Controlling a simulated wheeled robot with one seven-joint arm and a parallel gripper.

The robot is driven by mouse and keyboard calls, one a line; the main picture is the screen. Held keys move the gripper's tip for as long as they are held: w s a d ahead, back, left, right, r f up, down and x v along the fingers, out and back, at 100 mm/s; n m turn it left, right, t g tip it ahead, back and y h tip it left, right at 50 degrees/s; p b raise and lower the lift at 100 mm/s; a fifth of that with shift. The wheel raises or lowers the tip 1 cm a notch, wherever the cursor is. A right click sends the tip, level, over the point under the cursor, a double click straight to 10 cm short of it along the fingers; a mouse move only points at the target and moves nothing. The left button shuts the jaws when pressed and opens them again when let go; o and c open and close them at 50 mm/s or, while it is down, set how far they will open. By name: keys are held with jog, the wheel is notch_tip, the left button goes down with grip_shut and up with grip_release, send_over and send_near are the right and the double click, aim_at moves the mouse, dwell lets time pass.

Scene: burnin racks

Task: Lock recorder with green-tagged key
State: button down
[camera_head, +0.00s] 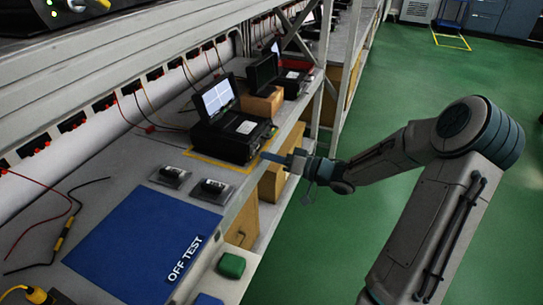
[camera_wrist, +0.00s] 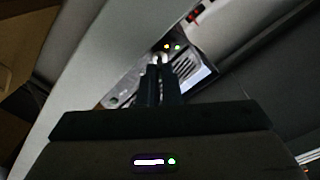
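A recorder (camera_head: 228,137), a black case with its lit screen lid raised, stands on the bench. Part of its panel, with a yellow light (camera_wrist: 167,46), seems to show in the wrist view. My gripper (camera_head: 268,156) is at the recorder's front right corner, fingers pointing left toward it. In the wrist view my gripper (camera_wrist: 159,62) has its dark fingers close together, pale at the tips, in front of the panel. I cannot tell whether a key is between them. No green-tagged key can be made out.
A second open case (camera_head: 277,78) stands farther back beside a brown box (camera_head: 263,103). A blue OFF TEST mat (camera_head: 145,245) and two small dark devices (camera_head: 213,189) lie nearer. Green floor at right is open.

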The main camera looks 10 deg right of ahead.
jog(key=shift+s+n+b, duration=0.1)
jog(key=shift+n+b, duration=1.45)
jog(key=shift+n, duration=6.85)
jog(key=c, duration=1.9)
grip_release()
